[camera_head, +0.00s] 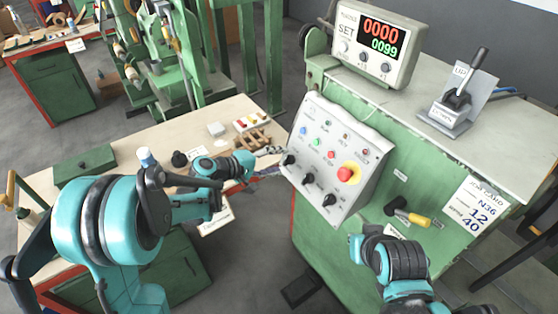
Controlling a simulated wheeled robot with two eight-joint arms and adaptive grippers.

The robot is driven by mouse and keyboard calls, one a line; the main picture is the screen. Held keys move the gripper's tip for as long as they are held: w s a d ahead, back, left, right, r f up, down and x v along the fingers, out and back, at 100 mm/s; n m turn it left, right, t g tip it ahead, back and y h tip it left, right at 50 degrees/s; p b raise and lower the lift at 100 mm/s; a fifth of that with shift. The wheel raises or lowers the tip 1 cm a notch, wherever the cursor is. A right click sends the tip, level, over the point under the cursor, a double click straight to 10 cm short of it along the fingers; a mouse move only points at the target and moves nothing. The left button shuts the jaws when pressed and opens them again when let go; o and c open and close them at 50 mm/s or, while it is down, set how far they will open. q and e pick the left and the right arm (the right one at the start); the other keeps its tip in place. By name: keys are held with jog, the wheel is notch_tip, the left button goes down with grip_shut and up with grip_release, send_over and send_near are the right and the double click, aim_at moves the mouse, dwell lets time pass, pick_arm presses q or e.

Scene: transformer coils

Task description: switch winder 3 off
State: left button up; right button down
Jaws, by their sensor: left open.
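A green winder (430,160) stands at the right; I cannot read a winder number on it. Its sloping grey control panel (318,125) carries small coloured lamps and buttons, several black rotary knobs along the lower edge, such as one knob (329,200), and a red mushroom button (345,174) on a yellow base. A lever switch (455,100) with its handle up stands on the winder's top. My left gripper (272,150) is open, just left of the panel's left edge, above the bench side; its fingertips are small and partly unclear. My right arm shows at bottom right, its gripper not visible.
A yellow-handled crank (410,213) sticks out of the front. A wooden bench (120,170) with small parts stands left. Grey floor (262,250) lies between.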

pick_arm(q)
jog(key=v, duration=1)
jog(key=shift+s+a, duration=0.25)
jog(key=shift+r, duration=0.15)
jog(key=s+a+f+m+y, duration=0.1)
jog(key=s+a+m+y, duration=0.2)
jog(key=s, duration=0.7)
jog(key=s+a+f+m+y, duration=0.1)
jog(key=s+a+m+y, duration=0.3)
jog(key=s+y, duration=0.4)
jog(key=s, duration=0.3)
jog(key=shift+s+a+f+g, duration=0.15)
jog(key=shift+s+a+g, duration=0.1)
jog(key=shift+s+g, duration=0.05)
